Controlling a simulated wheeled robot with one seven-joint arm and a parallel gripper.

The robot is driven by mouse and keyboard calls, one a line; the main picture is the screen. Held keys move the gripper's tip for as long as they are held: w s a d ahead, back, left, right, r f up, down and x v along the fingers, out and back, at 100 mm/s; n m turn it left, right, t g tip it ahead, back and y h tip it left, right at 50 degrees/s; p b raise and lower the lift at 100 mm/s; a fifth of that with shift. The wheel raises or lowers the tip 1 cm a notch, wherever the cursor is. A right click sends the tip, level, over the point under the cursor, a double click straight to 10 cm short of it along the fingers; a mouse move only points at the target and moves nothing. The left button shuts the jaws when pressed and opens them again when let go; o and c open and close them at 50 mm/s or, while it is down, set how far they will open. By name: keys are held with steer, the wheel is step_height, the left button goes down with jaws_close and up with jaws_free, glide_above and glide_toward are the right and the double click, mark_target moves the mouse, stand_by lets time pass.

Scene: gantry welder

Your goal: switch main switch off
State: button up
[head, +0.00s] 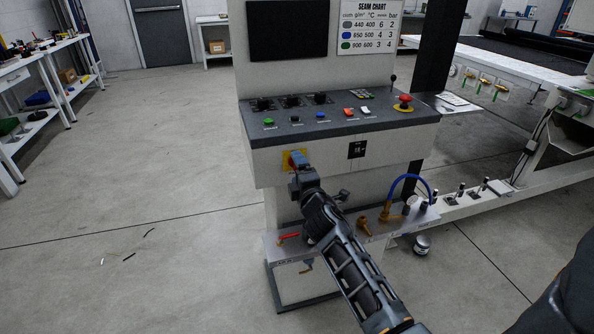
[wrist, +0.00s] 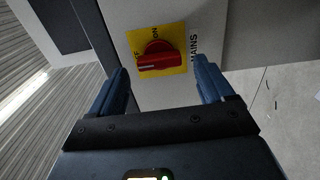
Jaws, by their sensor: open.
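The main switch is a red rotary knob (wrist: 157,57) on a yellow plate (wrist: 172,71) marked ON, with a partly hidden second label, and MAINS beside it. In the head view the yellow plate (head: 286,160) is on the cabinet's front, mostly covered by my gripper. My gripper (head: 297,160) is in front of the switch. In the wrist view my gripper (wrist: 162,80) is open, with one blue finger on each side of the knob. The fingers look apart from the knob; I cannot tell how far they are from the panel.
Above the switch is the sloped control panel (head: 340,122) with buttons, knobs and a red emergency stop (head: 404,101). Below is a shelf (head: 385,222) with a red-handled valve (head: 289,236), brass fittings and a blue hose (head: 411,177). The floor at left is mostly clear.

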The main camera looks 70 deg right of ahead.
steer(key=b+v, duration=0.1)
steer(key=v, duration=0.5)
steer(key=shift+s+a+b, duration=0.2)
steer(key=shift+b, duration=0.2)
steer(key=shift+f, duration=0.1)
steer(key=s+a+f+m+t+y, duration=0.15)
steer(key=s+a+y, duration=0.3)
steer(key=a, duration=0.65)
steer(key=s+a+f+t+y, duration=0.2)
steer(key=s+a+y, duration=0.25)
steer(key=a, duration=0.75)
steer(key=s+a+r+m+y, duration=0.4)
steer(key=s+a+r+m, duration=0.2)
steer(key=s+a, duration=0.7)
step_height(320, 180, up, 2)
steer(key=shift+s+a+r+m+y, duration=0.2)
steer(key=shift+s+a+m+y, duration=0.15)
steer(key=shift+s, duration=0.35)
